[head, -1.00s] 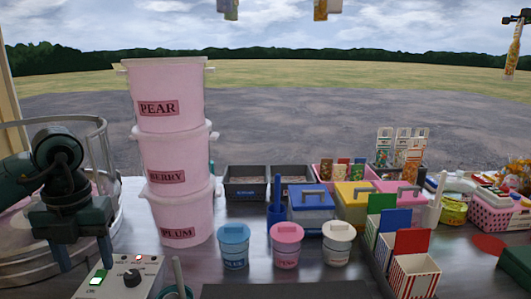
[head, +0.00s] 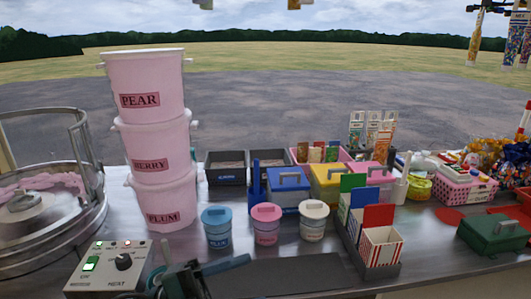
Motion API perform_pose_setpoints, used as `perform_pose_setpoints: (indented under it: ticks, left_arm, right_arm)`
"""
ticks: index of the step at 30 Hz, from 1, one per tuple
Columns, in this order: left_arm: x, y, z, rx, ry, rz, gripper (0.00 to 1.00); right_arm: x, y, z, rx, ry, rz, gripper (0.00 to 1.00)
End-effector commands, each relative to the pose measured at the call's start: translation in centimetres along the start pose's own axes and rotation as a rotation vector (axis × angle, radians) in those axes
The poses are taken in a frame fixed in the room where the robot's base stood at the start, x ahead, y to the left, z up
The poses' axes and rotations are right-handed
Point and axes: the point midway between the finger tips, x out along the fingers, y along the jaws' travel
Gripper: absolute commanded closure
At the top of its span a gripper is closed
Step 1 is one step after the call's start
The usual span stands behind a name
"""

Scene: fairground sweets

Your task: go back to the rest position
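My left gripper (head: 222,272) shows only in part at the bottom edge of the head view, dark with a teal finger pointing right. It is in front of the dark mat and right of the control box. I see nothing held in it, but its fingertips are not clear enough to tell open from shut. My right gripper is not in view.
Pink PEAR, BERRY and PLUM tubs (head: 165,205) stand stacked at left, beside a round metal-rimmed machine (head: 85,215). A control box (head: 108,268) is at front left. Lidded cups (head: 217,236), striped boxes (head: 380,248) and a green box (head: 493,234) occupy the counter. A dark mat (head: 285,275) lies bare.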

Motion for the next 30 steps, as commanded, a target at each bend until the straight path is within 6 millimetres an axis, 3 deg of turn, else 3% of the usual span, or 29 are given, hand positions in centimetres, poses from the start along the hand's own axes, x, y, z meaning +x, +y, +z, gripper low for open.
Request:
perform_pose_setpoints:
  ticks: [2, 5, 8, 9, 12, 15, 18, 22, 30]
  left_arm:
    - [-1.0, -0.1, 1.8, -0.148, -0.163, -0.221, 0.45]
    - [-4.2, 1.6, 4.9, -0.338, -0.418, -0.434, 0.45]
    - [-8.7, 6.1, 7.3, -0.556, -0.709, -0.575, 0.45]
    - [-10.6, 8.5, 7.7, -0.645, -0.822, -0.607, 0.45]
    - [-14.3, 14.1, 7.3, -0.834, -1.047, -0.639, 0.45]
    - [-16.8, 18.5, 6.0, -0.978, -1.202, -0.634, 0.45]
    - [-18.1, 21.4, 4.8, -1.072, -1.294, -0.621, 0.45]
    - [-18.8, 22.9, 4.0, -1.122, -1.339, -0.609, 0.45]
    - [-18.8, 22.9, 4.0, -1.122, -1.339, -0.609, 0.45]
  right_arm:
    - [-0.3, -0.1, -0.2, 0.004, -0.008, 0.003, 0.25]
    - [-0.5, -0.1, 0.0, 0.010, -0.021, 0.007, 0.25]
    - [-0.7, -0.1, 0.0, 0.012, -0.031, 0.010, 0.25]
    - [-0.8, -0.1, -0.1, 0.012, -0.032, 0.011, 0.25]
    - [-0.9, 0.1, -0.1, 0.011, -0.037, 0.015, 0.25]
    - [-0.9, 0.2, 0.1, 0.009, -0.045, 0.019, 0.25]
    - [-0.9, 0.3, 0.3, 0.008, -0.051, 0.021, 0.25]
    - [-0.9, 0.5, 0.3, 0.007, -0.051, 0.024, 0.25]
    - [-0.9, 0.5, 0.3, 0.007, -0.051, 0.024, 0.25]
